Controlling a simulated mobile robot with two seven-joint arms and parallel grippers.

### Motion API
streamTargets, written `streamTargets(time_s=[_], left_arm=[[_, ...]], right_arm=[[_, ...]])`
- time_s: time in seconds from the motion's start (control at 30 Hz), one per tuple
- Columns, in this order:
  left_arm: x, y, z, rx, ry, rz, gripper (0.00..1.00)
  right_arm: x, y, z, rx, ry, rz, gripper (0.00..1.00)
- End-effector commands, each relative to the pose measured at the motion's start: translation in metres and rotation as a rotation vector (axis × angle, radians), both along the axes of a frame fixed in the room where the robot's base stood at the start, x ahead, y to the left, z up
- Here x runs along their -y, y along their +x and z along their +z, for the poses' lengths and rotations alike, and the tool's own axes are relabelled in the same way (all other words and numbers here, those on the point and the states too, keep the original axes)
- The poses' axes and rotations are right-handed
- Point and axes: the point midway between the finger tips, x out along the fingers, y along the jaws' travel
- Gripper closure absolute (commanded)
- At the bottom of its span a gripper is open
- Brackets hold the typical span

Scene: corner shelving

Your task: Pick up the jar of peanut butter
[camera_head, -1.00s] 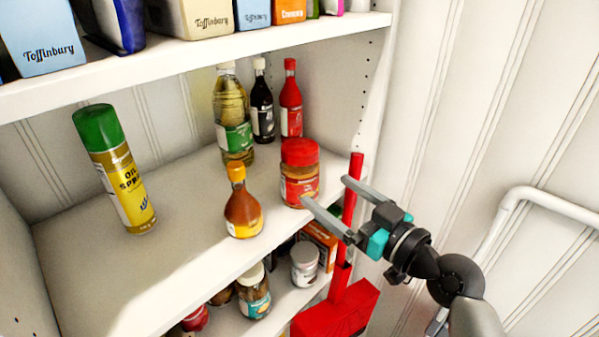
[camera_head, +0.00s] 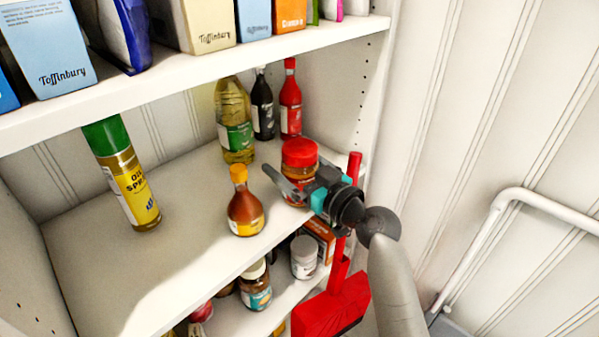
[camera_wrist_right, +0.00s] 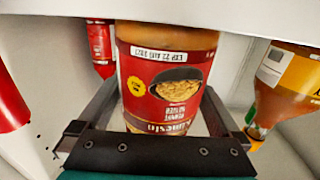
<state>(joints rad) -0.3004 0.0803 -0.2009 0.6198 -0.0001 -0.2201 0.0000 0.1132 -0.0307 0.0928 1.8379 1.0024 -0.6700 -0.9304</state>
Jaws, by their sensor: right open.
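The jar of peanut butter (camera_head: 300,153), with a red lid and red label, stands upright on the middle shelf near its right end. My right gripper (camera_head: 293,174) is open at the jar, partly hiding its lower part. In the right wrist view, which looks upside down, the jar (camera_wrist_right: 170,85) sits between the two spread fingers (camera_wrist_right: 160,98). I cannot tell whether either finger touches it. My left gripper is out of view.
An amber sauce bottle (camera_head: 245,205) stands just left of the right gripper. An oil bottle (camera_head: 235,120) and dark (camera_head: 263,108) and red (camera_head: 290,100) bottles stand behind. The upper shelf (camera_head: 200,65) overhangs. A red upright tool (camera_head: 335,300) stands below the gripper.

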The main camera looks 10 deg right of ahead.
Motion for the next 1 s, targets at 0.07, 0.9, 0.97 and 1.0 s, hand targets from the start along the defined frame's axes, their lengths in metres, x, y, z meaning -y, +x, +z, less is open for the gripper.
streamTargets(time_s=[0.07,0.9,0.97,1.0], left_arm=[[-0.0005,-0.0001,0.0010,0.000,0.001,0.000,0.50],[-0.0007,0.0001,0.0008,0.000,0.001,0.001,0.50],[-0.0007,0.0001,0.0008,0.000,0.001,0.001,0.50],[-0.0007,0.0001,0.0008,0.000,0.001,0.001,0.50]], right_arm=[[-0.0019,0.0041,0.0002,-0.001,0.002,0.000,0.00],[-0.0022,0.0048,-0.0005,0.000,0.001,-0.001,0.65],[-0.0022,0.0048,-0.0005,-0.001,0.000,-0.001,0.72],[-0.0021,0.0049,-0.0005,-0.001,0.000,-0.001,0.77]])
